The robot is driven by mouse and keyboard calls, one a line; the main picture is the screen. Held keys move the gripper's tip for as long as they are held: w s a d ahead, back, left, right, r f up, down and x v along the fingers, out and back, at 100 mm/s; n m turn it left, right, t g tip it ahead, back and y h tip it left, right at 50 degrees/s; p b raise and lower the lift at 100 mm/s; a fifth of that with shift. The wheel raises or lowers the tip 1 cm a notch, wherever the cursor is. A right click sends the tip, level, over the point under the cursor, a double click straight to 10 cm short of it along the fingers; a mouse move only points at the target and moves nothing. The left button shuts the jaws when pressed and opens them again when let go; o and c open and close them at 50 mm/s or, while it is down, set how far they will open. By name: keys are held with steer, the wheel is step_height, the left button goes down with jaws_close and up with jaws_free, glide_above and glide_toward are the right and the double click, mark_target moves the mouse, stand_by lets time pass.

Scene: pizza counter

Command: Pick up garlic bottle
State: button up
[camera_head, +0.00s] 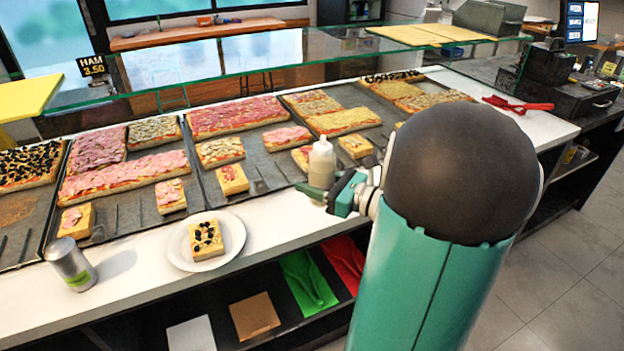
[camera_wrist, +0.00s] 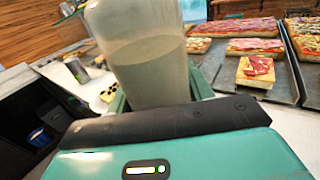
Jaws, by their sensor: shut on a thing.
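The garlic bottle (camera_head: 322,163) is a clear squeeze bottle with pale contents. In the head view it stands upright at my gripper (camera_head: 338,193), near the counter's front edge. In the wrist view the bottle (camera_wrist: 147,62) fills the upper middle, between the green jaws of my gripper (camera_wrist: 160,98). My gripper is shut on the bottle's lower part. The jaws hide the bottle's base, so I cannot tell whether it touches the counter. My arm hides part of the counter to the right.
A plate (camera_head: 181,263) with a pizza slice (camera_head: 206,240) and a silver can (camera_head: 73,264) stand on the white counter to the left. Trays of pizza (camera_head: 240,115) lie behind the bottle. A glass shelf (camera_head: 300,62) runs above them. Red tongs (camera_head: 517,105) lie at the far right.

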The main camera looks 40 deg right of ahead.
mark_target(323, 189)
steer(key=s+a+r, duration=0.2)
steer(key=s, duration=0.3)
steer(key=shift+a+r, duration=0.25)
steer(key=shift+a, duration=0.15)
steer(key=shift+s, duration=0.1)
steer(key=shift+o, duration=0.4)
stand_by(0.4)
